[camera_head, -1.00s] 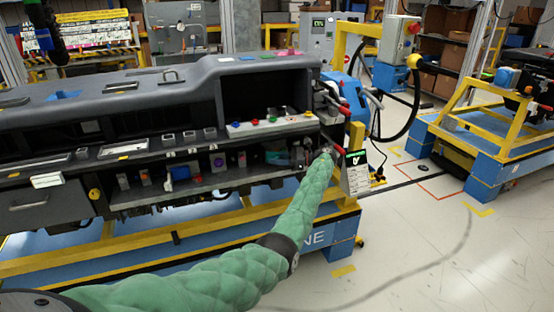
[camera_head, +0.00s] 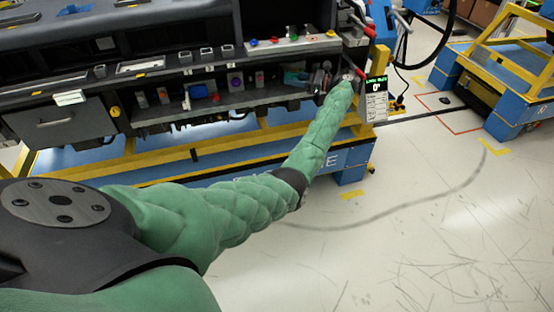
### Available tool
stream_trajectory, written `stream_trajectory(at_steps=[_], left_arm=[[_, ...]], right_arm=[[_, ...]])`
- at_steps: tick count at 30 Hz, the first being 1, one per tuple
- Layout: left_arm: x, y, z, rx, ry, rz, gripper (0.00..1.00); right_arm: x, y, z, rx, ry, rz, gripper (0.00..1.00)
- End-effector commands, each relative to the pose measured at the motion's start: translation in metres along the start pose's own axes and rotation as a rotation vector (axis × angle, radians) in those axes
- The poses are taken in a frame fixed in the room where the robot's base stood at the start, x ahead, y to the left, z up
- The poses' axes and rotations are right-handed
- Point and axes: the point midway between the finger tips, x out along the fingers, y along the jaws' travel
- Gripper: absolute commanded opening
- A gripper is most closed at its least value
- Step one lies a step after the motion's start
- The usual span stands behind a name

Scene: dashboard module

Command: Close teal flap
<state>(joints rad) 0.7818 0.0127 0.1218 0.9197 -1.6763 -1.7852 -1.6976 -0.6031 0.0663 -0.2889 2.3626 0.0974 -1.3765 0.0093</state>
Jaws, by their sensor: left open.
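The teal flap (camera_head: 294,76) appears as a small teal panel at the right end of the dashboard's lower open shelf; its angle is too small to make out. My left arm, in green padding, reaches up to the dashboard's right end. My left gripper (camera_head: 325,76) is at that end, just right of the teal flap, with its jaws open. Its fingertips are small and partly lost against the dark shelf, so I cannot tell whether they touch the flap. My right gripper is not in view.
The dark dashboard module (camera_head: 60,122) rests on a blue and yellow frame (camera_head: 240,145). A small display sign (camera_head: 376,98) hangs close right of my left wrist. A blue and yellow cart (camera_head: 480,75) stands at right. The floor (camera_head: 430,220) at lower right is clear.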

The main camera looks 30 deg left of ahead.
Motion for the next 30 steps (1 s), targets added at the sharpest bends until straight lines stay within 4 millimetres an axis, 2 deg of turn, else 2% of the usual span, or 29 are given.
stream_trajectory(at_steps=[3,30], left_arm=[[0.001,0.005,0.001,0.001,0.0,-0.06,0.41],[0.016,0.028,0.0,0.004,0.001,-0.586,0.41]], right_arm=[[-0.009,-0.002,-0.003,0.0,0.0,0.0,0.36],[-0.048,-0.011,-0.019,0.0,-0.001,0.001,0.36]])
